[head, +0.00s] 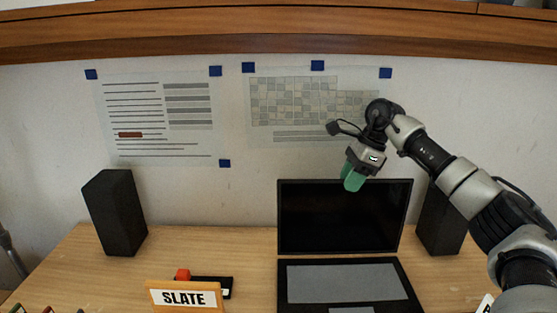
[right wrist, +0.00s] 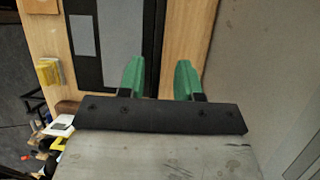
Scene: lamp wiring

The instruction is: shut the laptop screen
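The laptop stands open on the wooden desk, its dark screen (head: 342,217) upright and its base (head: 400,284) with the grey keyboard area flat towards me. In the right wrist view the laptop base (right wrist: 108,45) lies below, with the screen seen nearly edge-on. My right gripper (head: 351,187) has green fingers pointing down, overlapping the top edge of the screen in the head view. The right wrist view shows the two fingers (right wrist: 159,78) apart with nothing between them, the screen edge beyond the gap. Whether they touch the screen I cannot tell. My left gripper is not in view.
A left speaker (head: 117,213) and a right speaker (head: 440,221) flank the laptop, the right one partly behind my arm. An orange SLATE sign (head: 184,297) stands at the front left. The wall with taped papers (head: 160,118) is behind. Desk left of the laptop is mostly clear.

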